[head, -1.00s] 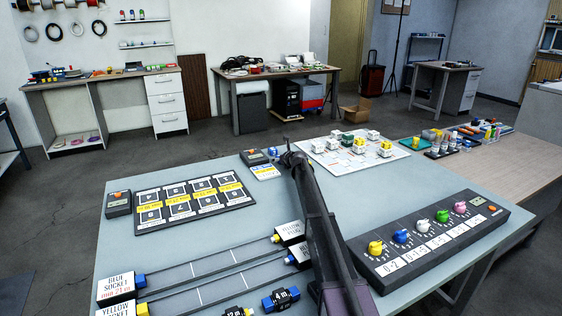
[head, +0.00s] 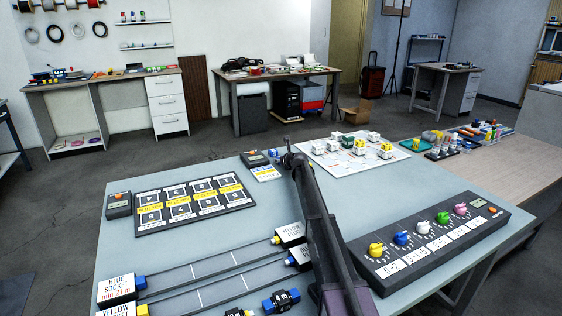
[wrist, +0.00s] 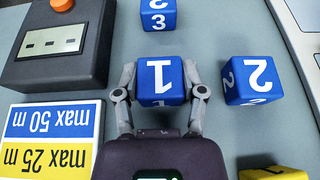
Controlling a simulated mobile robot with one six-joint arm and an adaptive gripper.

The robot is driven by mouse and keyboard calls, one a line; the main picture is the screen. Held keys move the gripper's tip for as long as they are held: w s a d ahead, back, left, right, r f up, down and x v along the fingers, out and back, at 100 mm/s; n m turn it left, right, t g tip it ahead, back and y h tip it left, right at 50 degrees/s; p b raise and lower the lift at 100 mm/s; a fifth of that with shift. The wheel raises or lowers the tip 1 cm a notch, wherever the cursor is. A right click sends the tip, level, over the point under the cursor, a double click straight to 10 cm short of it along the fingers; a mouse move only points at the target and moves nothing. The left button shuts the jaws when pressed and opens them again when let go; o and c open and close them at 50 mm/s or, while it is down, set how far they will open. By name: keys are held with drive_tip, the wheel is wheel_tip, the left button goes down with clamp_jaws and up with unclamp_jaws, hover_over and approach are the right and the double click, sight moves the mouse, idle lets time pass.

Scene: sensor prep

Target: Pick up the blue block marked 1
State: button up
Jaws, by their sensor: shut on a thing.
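The blue block marked 1 (wrist: 159,80) is in the middle of the wrist view, with a white 1 on its top and front faces. My gripper (wrist: 159,88) is shut on it, one finger against each side. I cannot tell whether the block is off the table. In the head view my arm (head: 322,225) stands in front, and the gripper and block do not show clearly there.
A blue block marked 2 (wrist: 248,80) sits close to the right, and a blue block marked 3 (wrist: 157,14) just beyond. A yellow block (wrist: 273,173) is at lower right. A dark box with an orange button (wrist: 57,45) and a yellow-blue sign (wrist: 50,140) lie left.

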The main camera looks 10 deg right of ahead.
drive_tip(key=shift+r, duration=0.2)
wheel_tip(320, 180, up, 4)
drive_tip(key=p, duration=0.4)
drive_tip(key=shift+s+f, duration=0.1)
drive_tip(key=s+d, duration=0.2)
drive_tip(key=s, duration=0.3)
drive_tip(key=s+d, duration=0.2)
drive_tip(key=s, duration=0.2)
drive_tip(key=s+d, duration=0.2)
drive_tip(key=s, duration=0.3)
drive_tip(key=shift+s+r+p, duration=0.35)
drive_tip(key=shift+r+p, duration=0.05)
